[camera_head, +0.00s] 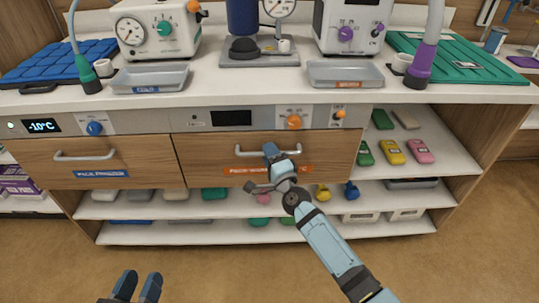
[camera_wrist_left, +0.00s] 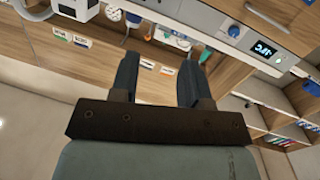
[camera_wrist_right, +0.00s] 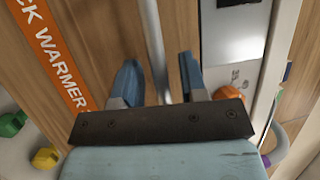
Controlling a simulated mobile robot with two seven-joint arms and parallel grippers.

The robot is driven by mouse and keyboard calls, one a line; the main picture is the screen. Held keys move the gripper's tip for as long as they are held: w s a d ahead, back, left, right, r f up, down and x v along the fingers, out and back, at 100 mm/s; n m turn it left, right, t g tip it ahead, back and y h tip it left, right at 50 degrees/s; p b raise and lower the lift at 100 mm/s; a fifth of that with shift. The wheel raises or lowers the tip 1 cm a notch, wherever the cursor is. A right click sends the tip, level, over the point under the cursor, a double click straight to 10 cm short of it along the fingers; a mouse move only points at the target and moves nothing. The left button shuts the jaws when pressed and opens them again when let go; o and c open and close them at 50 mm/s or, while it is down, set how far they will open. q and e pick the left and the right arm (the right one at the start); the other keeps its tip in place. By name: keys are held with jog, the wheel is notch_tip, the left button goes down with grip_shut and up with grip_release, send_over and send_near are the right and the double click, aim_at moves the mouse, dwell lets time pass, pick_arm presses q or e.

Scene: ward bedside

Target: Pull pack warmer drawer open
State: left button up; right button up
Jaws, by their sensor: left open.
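The pack warmer drawer (camera_head: 215,152) has a wooden front with an orange label and looks flush with the cabinet. Its metal bar handle (camera_head: 250,152) runs across the upper front. My right gripper (camera_head: 271,152) is at the right part of this handle. In the right wrist view the handle bar (camera_wrist_right: 154,45) passes between the two fingers, which stand apart with gaps beside the bar. The orange label (camera_wrist_right: 52,52) also shows there. My left gripper (camera_head: 137,285) is open and empty, low in the head view, well in front of the cabinet.
The pack freezer drawer (camera_head: 60,160) with a blue label is to the left. Above are control panels with an orange knob (camera_head: 293,122). The countertop (camera_head: 230,90) holds trays and devices. Open shelves with coloured packs lie right and below. The floor in front is clear.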

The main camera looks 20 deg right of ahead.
jog(key=shift+w, duration=0.1)
grip_shut()
